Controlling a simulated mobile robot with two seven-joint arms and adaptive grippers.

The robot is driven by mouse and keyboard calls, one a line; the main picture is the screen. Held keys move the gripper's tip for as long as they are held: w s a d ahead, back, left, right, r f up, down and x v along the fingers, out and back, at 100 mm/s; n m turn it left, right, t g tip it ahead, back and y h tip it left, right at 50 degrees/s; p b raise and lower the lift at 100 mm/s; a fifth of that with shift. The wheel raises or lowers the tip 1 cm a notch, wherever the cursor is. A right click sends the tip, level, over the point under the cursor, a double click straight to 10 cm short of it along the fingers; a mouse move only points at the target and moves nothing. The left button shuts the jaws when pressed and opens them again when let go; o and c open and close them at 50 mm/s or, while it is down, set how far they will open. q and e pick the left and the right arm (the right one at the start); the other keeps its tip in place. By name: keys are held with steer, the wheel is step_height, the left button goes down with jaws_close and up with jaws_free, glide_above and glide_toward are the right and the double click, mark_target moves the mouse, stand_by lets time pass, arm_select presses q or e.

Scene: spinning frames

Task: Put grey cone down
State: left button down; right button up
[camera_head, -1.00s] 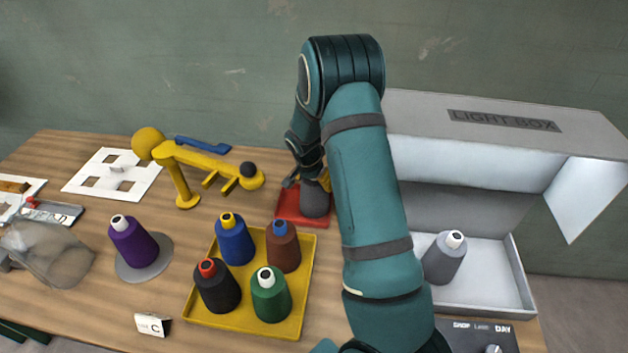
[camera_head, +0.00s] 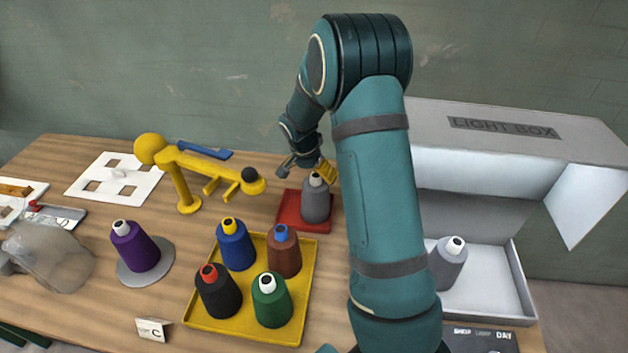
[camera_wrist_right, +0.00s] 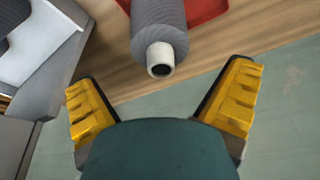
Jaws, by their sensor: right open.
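A grey cone (camera_head: 316,201) with a pale tip stands upright on the red tray (camera_head: 290,212) near the back of the table. My right gripper (camera_head: 307,168) is just above and behind the cone's tip. In the right wrist view the gripper (camera_wrist_right: 163,102) has its yellow-padded fingers wide apart, with nothing between them. The grey cone (camera_wrist_right: 160,28) lies beyond the fingertips there, apart from them. Another grey cone (camera_head: 447,262) stands in the light box at the right, partly hidden by my right arm. My left gripper is not in view.
A yellow tray (camera_head: 240,329) holds blue, brown, black and green cones. A purple cone (camera_head: 134,245) stands on a grey disc at its left. A yellow stand (camera_head: 182,182) rises left of the red tray. The light box (camera_head: 500,125) fills the right side.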

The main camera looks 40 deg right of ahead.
steer(key=shift+v, duration=2.35)
steer(key=shift+s+f, duration=0.1)
